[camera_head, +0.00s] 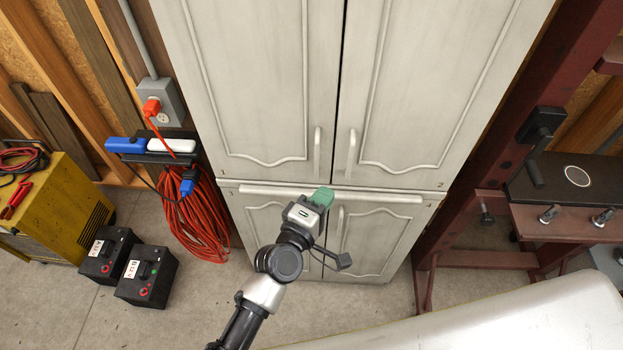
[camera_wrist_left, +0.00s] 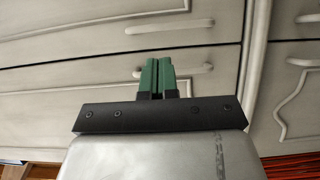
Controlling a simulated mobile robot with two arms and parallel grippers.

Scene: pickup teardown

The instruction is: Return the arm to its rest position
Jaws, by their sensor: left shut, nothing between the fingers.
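My left arm rises from the bottom of the head view, and its left gripper (camera_head: 322,197) with green fingers is in front of the light grey cabinet (camera_head: 270,70). In the left wrist view the two green fingers of the left gripper (camera_wrist_left: 158,75) are together with nothing between them. The fingers overlap a horizontal cabinet handle (camera_wrist_left: 172,68) in that view, and I cannot tell whether they touch it. The cabinet doors look closed. My right gripper is in neither view.
A coiled orange cord (camera_head: 195,215) hangs left of the cabinet. A yellow machine (camera_head: 60,215) and two black battery boxes (camera_head: 147,275) stand on the floor at left. A dark red steel frame (camera_head: 480,130) stands at right. A pale surface (camera_head: 510,325) fills the lower right.

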